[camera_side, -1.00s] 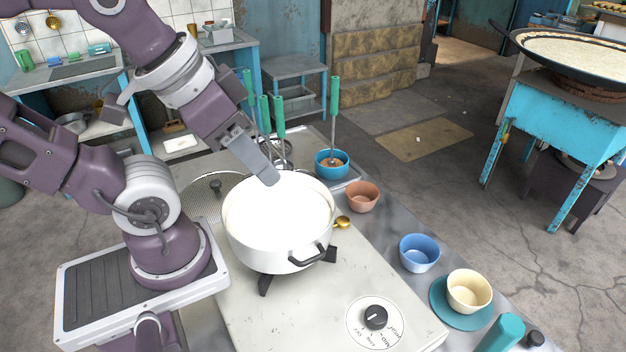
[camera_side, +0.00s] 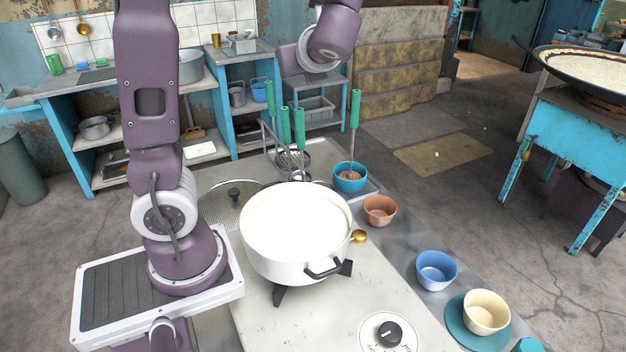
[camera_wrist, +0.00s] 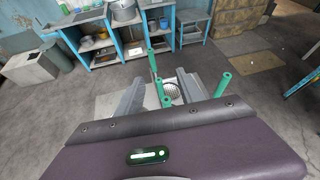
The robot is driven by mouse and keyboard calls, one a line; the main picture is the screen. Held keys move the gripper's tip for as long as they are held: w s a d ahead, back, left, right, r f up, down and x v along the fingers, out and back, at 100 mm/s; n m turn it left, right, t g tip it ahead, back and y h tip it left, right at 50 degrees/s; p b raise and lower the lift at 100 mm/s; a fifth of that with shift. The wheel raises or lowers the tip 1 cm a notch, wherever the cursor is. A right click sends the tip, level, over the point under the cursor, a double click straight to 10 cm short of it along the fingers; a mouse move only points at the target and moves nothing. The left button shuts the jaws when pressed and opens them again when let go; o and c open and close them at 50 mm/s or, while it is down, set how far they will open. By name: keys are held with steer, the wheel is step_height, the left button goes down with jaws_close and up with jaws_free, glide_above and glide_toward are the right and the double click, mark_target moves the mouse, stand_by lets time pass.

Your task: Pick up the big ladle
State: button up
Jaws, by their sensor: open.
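Several green-handled utensils stand upright behind the pot in the side view. Handles show at the rear (camera_side: 269,92), in the middle (camera_side: 285,124) and in front (camera_side: 300,130); another green-handled tool (camera_side: 355,108) stands apart in a blue bowl (camera_side: 350,183). I cannot tell which is the big ladle; their lower ends are partly hidden. In the wrist view my gripper (camera_wrist: 160,78) is open and empty, its two grey fingers apart. Green handles (camera_wrist: 152,62) show around and between the fingers. A round mesh strainer (camera_wrist: 173,92) shows low between them. My fingers are not visible in the side view.
A white pot of milk (camera_side: 295,220) stands on the stove, in front of the utensils. A mesh lid (camera_side: 222,210) lies left of it. A brown bowl (camera_side: 380,210), a blue bowl (camera_side: 437,270) and a cream bowl (camera_side: 486,312) line the right edge.

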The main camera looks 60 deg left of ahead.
mark_target(302, 135)
steer(key=shift+m+y, duration=0.3)
steer(key=shift+m, duration=0.5)
steer(key=f, duration=0.5)
steer(key=w+f, duration=0.1)
steer(key=f, duration=1)
steer(key=shift+w+a+f, duration=0.15)
steer(key=shift+a, duration=0.2)
steer(key=shift+a+f, duration=0.2)
steer(key=shift+f, duration=0.1)
steer(key=x, duration=0.6)
steer(key=shift+a, duration=0.4)
steer(key=shift+c, duration=0.5)
steer(key=shift+r, duration=0.1)
jaws_close()
